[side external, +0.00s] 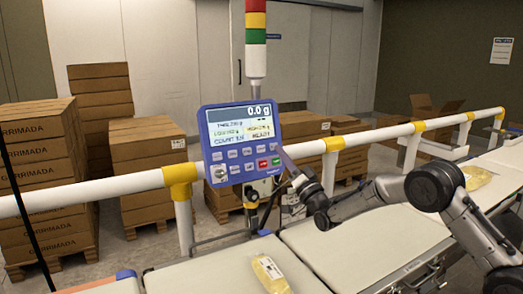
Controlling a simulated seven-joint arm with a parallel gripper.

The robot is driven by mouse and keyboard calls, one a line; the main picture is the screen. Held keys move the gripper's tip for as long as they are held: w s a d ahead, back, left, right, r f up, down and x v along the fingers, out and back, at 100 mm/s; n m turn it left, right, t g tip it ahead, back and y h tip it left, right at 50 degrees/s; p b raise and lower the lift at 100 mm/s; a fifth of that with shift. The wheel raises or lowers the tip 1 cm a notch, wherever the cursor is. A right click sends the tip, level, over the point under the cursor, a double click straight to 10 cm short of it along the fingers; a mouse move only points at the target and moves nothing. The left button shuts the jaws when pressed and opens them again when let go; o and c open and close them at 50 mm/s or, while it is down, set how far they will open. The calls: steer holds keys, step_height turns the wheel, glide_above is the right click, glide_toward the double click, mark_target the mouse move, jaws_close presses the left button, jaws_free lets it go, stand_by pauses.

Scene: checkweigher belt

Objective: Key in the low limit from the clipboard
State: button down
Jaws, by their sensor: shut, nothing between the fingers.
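The blue checkweigher control panel (217,178) stands on a post behind the belt. Its screen (240,115) shows 0.0 g on top, with smaller lines below too small to read surely. Under the screen are rows of small keys, with a red key (263,163) and a green key (276,161) at the right. I cannot make out a clipboard for sure; a small whitish item (292,204) hangs below the panel, partly behind my arm.
A yellow pack (269,273) lies on the near belt (215,268); another yellow pack (477,177) lies farther right. A white guard rail (130,188) with yellow joints runs behind the belt. Stacked cartons (40,170) stand beyond it. A light tower (256,40) rises above the panel.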

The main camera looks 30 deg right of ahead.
steer(key=shift+w, duration=0.1)
glide_toward(258, 143)
steer(key=shift+w+a+r, duration=0.1)
steer(key=shift+w+r, duration=1.4)
steer(key=shift+r, duration=0.15)
steer(key=shift+w, duration=0.1)
stand_by(0.9)
steer(key=shift+w+f, duration=0.15)
steer(key=shift+w, duration=0.15)
steer(key=shift+w, duration=0.4)
stand_by(0.6)
steer(key=shift+s, duration=0.8)
steer(key=shift+s+r, duration=0.25)
steer(key=shift+s, duration=0.55)
steer(key=shift+s+r, duration=0.25)
steer(key=shift+s, duration=0.55)
steer(key=shift+s+r, duration=0.3)
steer(key=shift+s, duration=0.5)
